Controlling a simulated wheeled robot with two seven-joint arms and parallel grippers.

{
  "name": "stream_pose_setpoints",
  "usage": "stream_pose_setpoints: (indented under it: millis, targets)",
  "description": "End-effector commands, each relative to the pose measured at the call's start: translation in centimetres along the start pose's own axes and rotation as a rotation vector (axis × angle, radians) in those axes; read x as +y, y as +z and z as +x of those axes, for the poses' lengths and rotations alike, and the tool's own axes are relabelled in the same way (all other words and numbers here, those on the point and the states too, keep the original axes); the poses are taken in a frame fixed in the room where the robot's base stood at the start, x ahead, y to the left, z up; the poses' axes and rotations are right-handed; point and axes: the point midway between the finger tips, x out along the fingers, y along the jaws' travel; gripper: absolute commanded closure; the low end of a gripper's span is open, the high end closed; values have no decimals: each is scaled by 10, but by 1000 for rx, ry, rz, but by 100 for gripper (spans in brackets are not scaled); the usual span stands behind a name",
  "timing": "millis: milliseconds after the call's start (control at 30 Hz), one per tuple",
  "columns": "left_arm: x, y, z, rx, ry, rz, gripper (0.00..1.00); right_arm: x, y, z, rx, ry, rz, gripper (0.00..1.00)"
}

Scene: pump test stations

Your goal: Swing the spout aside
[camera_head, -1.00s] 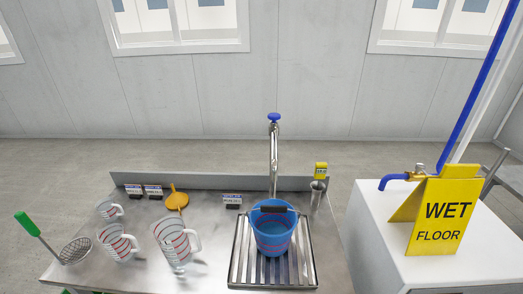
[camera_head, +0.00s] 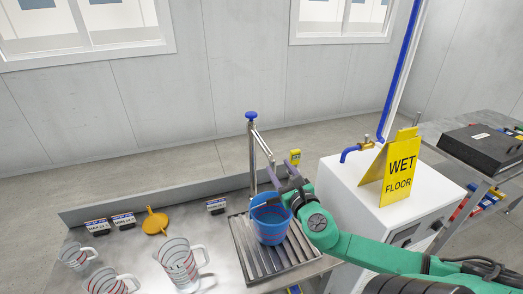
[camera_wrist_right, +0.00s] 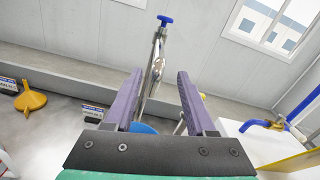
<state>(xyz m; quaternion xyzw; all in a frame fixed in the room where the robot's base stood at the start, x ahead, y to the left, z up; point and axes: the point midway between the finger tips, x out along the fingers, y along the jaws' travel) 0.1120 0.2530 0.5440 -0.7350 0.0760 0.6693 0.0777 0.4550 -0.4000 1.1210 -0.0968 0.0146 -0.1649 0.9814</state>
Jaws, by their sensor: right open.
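The metal tap stands behind the sink grate with a blue knob (camera_head: 251,116) on top. Its spout (camera_head: 263,146) reaches forward and right, above the blue bucket (camera_head: 268,224) on the slatted grate. My right gripper (camera_head: 277,181) is at the spout's front end, above the bucket. In the right wrist view, its purple fingers (camera_wrist_right: 159,85) are open, with the spout (camera_wrist_right: 155,65) showing between them. I cannot tell whether they touch it. The bucket is mostly hidden in that view. My left gripper is not in view.
Measuring jugs (camera_head: 179,263), an orange funnel (camera_head: 155,221) and small labels (camera_head: 216,206) are on the counter at left. A yellow wet floor sign (camera_head: 401,166) and a blue pipe tap (camera_head: 352,153) stand on the white cabinet (camera_head: 335,181) at right. A yellow-tagged item (camera_head: 295,157) is near the spout.

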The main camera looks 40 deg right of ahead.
Motion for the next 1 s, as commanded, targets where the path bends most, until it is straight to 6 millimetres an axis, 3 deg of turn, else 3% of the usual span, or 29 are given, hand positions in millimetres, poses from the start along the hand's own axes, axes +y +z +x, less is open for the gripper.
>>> stream_pose_setpoints:
  millis: [33,200,400,600,867,900,1000]
  targets:
    - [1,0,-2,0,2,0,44,0,4,15,-7,0,-5,44]
    - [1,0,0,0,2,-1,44,-2,2,52,-5,-5,-1,44]
    - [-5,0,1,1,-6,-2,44,-3,1,83,-2,-9,4,44]
    - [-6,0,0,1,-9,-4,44,-2,0,101,1,-5,4,44]
    - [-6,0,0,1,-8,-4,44,-2,-1,104,3,-3,3,44]
    - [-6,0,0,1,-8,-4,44,-2,-1,104,3,-3,3,48]
    - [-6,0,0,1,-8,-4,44,-2,-1,104,2,-3,3,86]
